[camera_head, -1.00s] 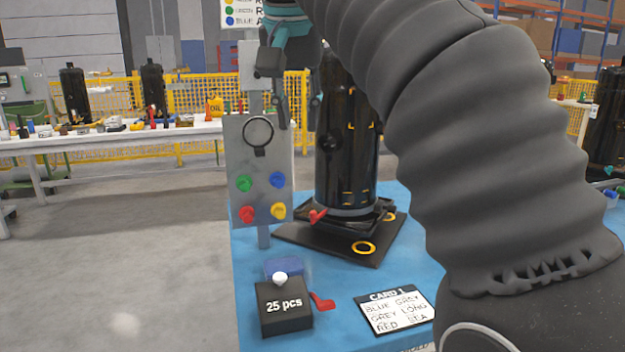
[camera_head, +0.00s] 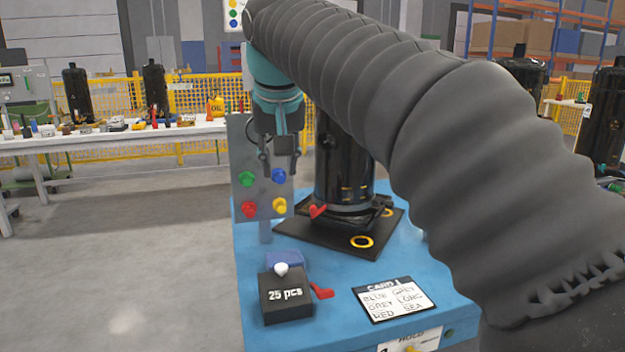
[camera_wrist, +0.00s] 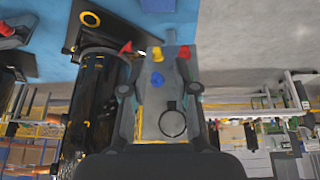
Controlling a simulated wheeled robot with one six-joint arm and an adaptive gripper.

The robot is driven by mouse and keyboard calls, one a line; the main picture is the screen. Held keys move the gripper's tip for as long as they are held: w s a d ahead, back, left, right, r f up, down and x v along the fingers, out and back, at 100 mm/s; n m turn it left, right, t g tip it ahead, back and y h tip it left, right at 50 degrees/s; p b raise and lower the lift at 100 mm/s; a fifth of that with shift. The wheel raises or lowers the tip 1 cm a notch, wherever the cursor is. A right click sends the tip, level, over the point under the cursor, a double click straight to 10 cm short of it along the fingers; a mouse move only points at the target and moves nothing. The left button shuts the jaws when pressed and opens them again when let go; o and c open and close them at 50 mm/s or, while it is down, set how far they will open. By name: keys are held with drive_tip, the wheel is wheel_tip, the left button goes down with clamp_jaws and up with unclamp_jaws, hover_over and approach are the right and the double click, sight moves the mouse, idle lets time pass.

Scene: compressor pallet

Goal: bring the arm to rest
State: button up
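My gripper (camera_head: 278,160) hangs fingers-down in front of the upper part of a grey button panel (camera_head: 240,190). In the wrist view my gripper (camera_wrist: 160,92) has its two fingers well apart, with nothing between them. The panel (camera_wrist: 150,110) shows behind that gap, upside down. My arm, in a grey ribbed cover, reaches in from the lower right of the head view, bent over the blue table (camera_head: 335,275). It hides part of the black compressor (camera_head: 338,175).
A black box marked 25 pcs (camera_head: 286,297), a blue block (camera_head: 285,259) and a printed card (camera_head: 394,299) lie on the table. The compressor stands on a dark base (camera_head: 330,238). A white workbench (camera_head: 110,137) with small items is at the far left; floor before it is clear.

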drive_tip(key=s+d+f, duration=0.5)
drive_tip(key=f, duration=0.4)
drive_tip(key=s+d+f, duration=0.4)
drive_tip(key=d+f, duration=0.2)
drive_tip(key=f, duration=0.3)
drive_tip(key=s+d+f+m, duration=0.2)
drive_tip(key=s+d+f, duration=0.7)
drive_tip(key=s, duration=0.4)
drive_tip(key=shift+d+h, duration=0.4)
drive_tip(key=shift+d, duration=0.2)
